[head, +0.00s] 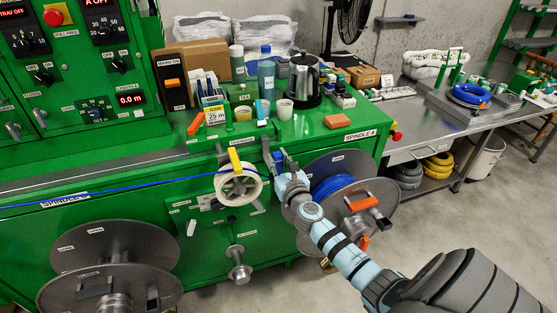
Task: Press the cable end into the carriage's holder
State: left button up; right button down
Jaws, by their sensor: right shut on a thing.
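The blue cable (130,188) runs taut from the left edge, in front of the green machine, to the white wheel (222,184) with a yellow lever (235,159). My left gripper is out of view.
A spool with blue cable (332,187) sits below right of my gripper; an empty grey spool (115,248) is at lower left. Bottles, cups and a kettle (304,78) crowd the machine top. A steel table (440,120) stands at right, with open floor before it.

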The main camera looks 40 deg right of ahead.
jog(key=shift+f+b, duration=1.9)
jog(key=shift+f, duration=0.2)
dwell(0.6)
jog(key=c, duration=1.4)
grip_release()
jog(key=shift+o, duration=0.2)
jog(key=shift+p+v, duration=0.45)
jog(key=shift+v, duration=0.85)
send_near(279, 172)
jog(key=x, duration=0.2)
jog(key=shift+w+d+p, duration=0.1)
jog(key=shift+w+p, duration=0.2)
jog(key=shift+p, duration=0.05)
